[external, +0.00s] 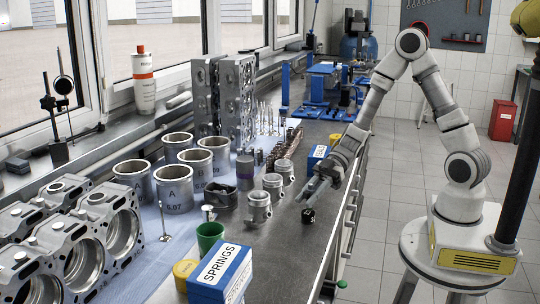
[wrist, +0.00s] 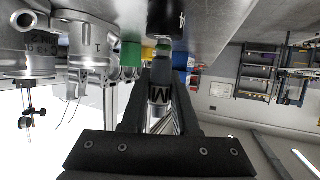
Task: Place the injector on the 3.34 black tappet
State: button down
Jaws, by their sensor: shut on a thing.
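My gripper (external: 310,192) is low over the front edge of the bench, its fingers pointing down to the left. A small black cylinder, apparently the black tappet (external: 308,215), stands on the bench just below the fingertips. It also shows in the wrist view (wrist: 166,18), in line with the injector's end. I cannot tell whether the two touch. The tappet's marking is not readable.
Pistons (external: 259,207) stand left of the gripper. A blue-and-white SPRINGS box (external: 221,275), a green cup (external: 209,238) and a yellow can (external: 185,272) stand nearer the camera. Another blue box (external: 318,156) is behind. Bare bench lies in front of the tappet.

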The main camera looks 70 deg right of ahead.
jog(key=c, duration=0.7)
grip_release()
jog(key=shift+f, duration=0.1)
jog(key=shift+r, duration=0.25)
jog(key=p+v, duration=0.2)
jog(key=v, duration=1)
